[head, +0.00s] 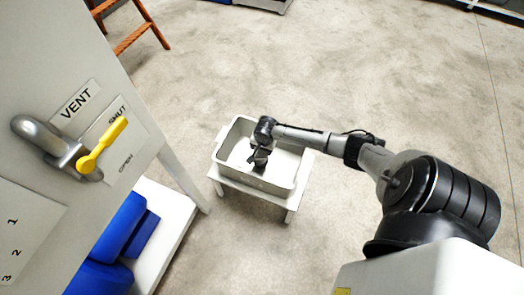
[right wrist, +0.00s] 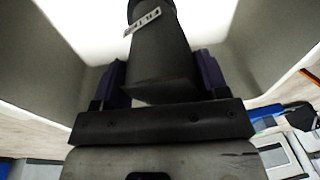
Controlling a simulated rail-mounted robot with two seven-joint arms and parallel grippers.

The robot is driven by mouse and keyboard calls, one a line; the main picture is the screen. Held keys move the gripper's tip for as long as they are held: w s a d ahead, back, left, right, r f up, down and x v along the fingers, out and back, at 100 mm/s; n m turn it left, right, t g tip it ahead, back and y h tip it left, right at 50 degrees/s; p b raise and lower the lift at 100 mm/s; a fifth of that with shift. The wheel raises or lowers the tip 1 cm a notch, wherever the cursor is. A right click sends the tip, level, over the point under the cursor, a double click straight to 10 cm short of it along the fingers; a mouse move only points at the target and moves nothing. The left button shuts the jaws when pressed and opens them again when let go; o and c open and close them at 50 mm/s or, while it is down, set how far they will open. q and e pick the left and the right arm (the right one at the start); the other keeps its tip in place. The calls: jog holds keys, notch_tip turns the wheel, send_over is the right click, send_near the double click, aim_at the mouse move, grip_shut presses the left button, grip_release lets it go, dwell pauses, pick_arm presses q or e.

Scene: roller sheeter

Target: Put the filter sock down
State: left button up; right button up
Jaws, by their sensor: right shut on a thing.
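My right gripper (head: 261,155) points down inside a white tub (head: 284,180) that stands on a small white table. In the right wrist view the gripper (right wrist: 160,76) is shut on the filter sock (right wrist: 158,48), a dark grey piece with a small white label, its end between the two purple-edged fingers. The sock's far end runs out of the top of that view, over the bright tub floor. In the head view the sock is small and dark against the gripper. Whether it touches the tub floor I cannot tell. My left gripper is not in view.
The tub walls rise around the gripper. A grey cabinet with a VENT label (head: 76,98) and a yellow-handled valve (head: 103,144) stands at the left. Blue rolls (head: 118,235) lie on a low white shelf below. An orange ladder (head: 133,37) stands behind. Concrete floor around the table is clear.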

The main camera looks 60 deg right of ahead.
jog(key=shift+f, duration=0.6)
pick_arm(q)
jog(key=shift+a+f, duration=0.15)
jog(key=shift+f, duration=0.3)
pick_arm(e)
jog(key=shift+r, duration=0.1)
jog(key=o, duration=1.4)
jog(key=shift+f, duration=0.2)
